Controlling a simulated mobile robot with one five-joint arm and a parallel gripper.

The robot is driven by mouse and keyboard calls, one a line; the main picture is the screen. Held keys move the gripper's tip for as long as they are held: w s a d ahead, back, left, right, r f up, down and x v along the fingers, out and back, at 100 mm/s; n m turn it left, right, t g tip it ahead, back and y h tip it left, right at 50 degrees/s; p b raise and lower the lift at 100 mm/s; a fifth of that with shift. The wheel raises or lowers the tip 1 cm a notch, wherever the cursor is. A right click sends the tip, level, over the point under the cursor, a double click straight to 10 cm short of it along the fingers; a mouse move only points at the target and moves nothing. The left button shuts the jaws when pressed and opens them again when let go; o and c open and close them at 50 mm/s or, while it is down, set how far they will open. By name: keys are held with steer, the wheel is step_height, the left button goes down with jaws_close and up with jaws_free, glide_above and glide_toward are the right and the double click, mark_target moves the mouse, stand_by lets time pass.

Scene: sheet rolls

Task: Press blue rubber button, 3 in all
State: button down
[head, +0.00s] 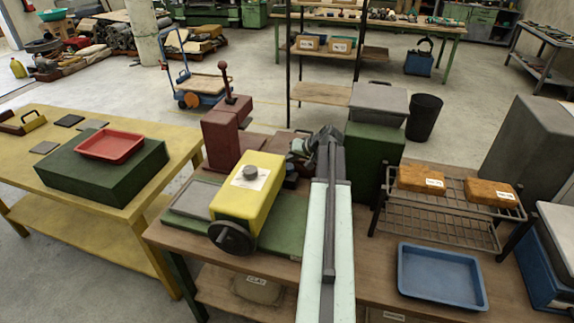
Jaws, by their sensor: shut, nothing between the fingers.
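A yellow machine housing (246,200) stands on the workbench, with a small dark round knob or button (250,172) on a white label on its top. Its colour looks dark grey rather than clearly blue. A small dark blue piece (291,175) shows between the housing and my arm; I cannot tell what it is. My gripper (302,147) is at the far end of my pale arm, behind and to the right of the yellow housing. It is shut and empty, apart from the dark knob. My arm hides part of the bench behind it.
A black handwheel (231,238) sticks out at the housing's front. A dark red block with a lever (231,98) stands behind. To the right are a green cabinet (371,155), a wire rack (440,215) with orange packages, and a blue tray (441,277).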

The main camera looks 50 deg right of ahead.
step_height(320, 180, up, 5)
steer(key=p, duration=0.5)
stand_by(2.5)
step_height(320, 180, up, 4)
steer(key=p, duration=0.4)
glide_above(289, 167)
steer(key=shift+s+f, duration=0.1)
steer(key=shift+f, duration=0.05)
step_height(289, 167, down, 9)
steer(key=b, duration=0.9)
stand_by(1.4)
steer(key=shift+f+b, duration=0.3)
steer(key=shift+b, duration=0.1)
